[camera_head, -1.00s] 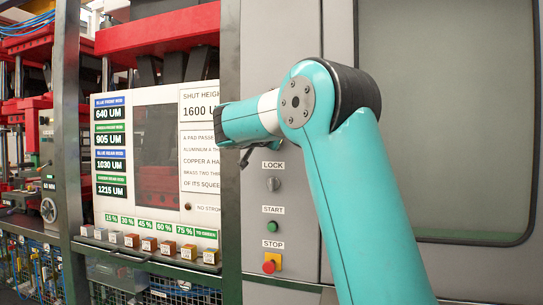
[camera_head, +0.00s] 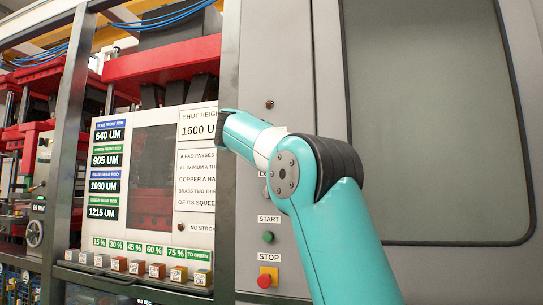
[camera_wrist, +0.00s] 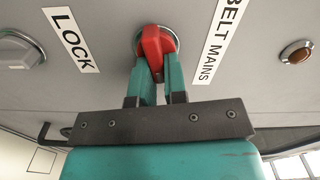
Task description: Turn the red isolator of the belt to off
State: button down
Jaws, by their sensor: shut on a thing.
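The red isolator (camera_wrist: 152,48) shows in the wrist view as a red handle on a round pale base, beside the label BELT MAINS (camera_wrist: 222,40). My gripper (camera_wrist: 158,72) is shut on it, with one teal finger on each side of the handle. The handle runs roughly up and down in that picture, slightly tilted. I cannot read any on or off mark. In the head view my own arm hides the isolator and the gripper's fingers.
The grey LOCK knob (camera_wrist: 20,52) is left of the isolator, and an amber lamp (camera_wrist: 297,52) is right of it. In the head view, the green START button (camera_head: 268,237) and red STOP button (camera_head: 265,280) sit below my arm. A sign panel (camera_head: 150,185) stands to the left.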

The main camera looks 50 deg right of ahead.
jog(key=shift+f+m+b, duration=0.3)
jog(key=shift+m+b, duration=0.4)
jog(key=shift+m, duration=0.4)
jog(key=c, duration=1.2)
grip_release()
jog(key=shift+o, duration=0.2)
jog(key=b+v, duration=0.2)
jog(key=v, duration=1.5)
jog(key=shift+s, duration=0.2)
jog(key=shift+a, duration=0.15)
